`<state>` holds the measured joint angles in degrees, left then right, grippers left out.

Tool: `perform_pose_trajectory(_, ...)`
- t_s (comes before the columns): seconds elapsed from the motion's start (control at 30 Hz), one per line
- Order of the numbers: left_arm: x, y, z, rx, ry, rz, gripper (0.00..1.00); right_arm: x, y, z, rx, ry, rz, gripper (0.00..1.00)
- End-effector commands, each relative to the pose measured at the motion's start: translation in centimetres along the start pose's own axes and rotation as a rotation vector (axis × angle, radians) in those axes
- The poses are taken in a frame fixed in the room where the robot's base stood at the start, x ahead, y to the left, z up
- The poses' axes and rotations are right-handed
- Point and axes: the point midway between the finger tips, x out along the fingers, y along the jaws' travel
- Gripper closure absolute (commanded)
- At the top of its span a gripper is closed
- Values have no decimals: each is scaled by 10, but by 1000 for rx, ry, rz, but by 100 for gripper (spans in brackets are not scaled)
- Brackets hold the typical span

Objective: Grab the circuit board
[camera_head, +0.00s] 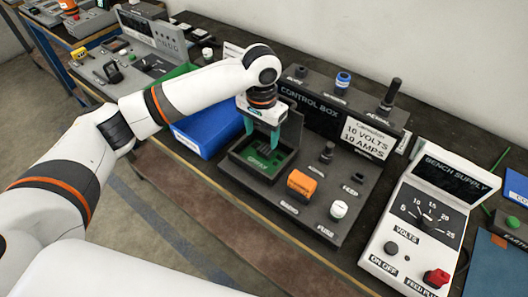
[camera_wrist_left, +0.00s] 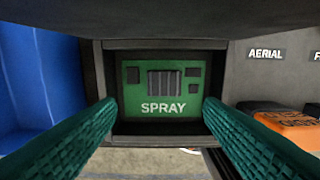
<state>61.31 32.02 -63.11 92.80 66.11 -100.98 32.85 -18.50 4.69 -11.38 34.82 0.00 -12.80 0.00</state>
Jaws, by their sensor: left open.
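The green circuit board (camera_head: 262,161) lies flat in a dark open bay of the control box (camera_head: 296,206). In the left wrist view the board (camera_wrist_left: 162,88) carries the word SPRAY and faces the camera squarely. My left gripper (camera_head: 264,134) is above the bay, pointing down, with its green fingers apart. In the left wrist view the two fingers (camera_wrist_left: 160,118) stand to either side of the board, with nothing between them. I cannot tell whether the fingertips touch the bay walls. My right gripper is not in view.
A blue bin (camera_head: 205,132) stands left of the bay. An orange block (camera_head: 301,184) and a white knob (camera_head: 338,209) sit on the control box to the right. The bench supply (camera_head: 420,222) stands farther right.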

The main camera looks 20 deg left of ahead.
Motion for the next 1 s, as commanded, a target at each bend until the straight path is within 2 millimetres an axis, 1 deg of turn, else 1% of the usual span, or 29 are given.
perform_pose_trajectory(0.1,8,0,0,0,1,0,38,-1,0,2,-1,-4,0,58)
perform_pose_trajectory(0.17,12,-1,-1,0,2,1,38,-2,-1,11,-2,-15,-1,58)
perform_pose_trajectory(0.3,31,-5,-4,1,3,0,38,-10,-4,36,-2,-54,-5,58)
perform_pose_trajectory(0.37,40,-7,-5,2,3,0,38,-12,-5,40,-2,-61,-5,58)
perform_pose_trajectory(0.4,46,-6,-4,0,2,1,38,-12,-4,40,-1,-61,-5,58)
perform_pose_trajectory(0.53,58,-6,-4,2,0,1,38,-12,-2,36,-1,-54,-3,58)
perform_pose_trajectory(0.77,61,-6,-4,2,-2,1,38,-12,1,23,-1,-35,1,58)
perform_pose_trajectory(0.8,61,-6,-4,2,-2,1,41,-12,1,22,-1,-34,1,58)
perform_pose_trajectory(0.87,60,-6,-4,2,-2,1,51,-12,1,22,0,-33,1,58)
perform_pose_trajectory(1.0,60,-6,-4,2,-2,1,74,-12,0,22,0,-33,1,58)
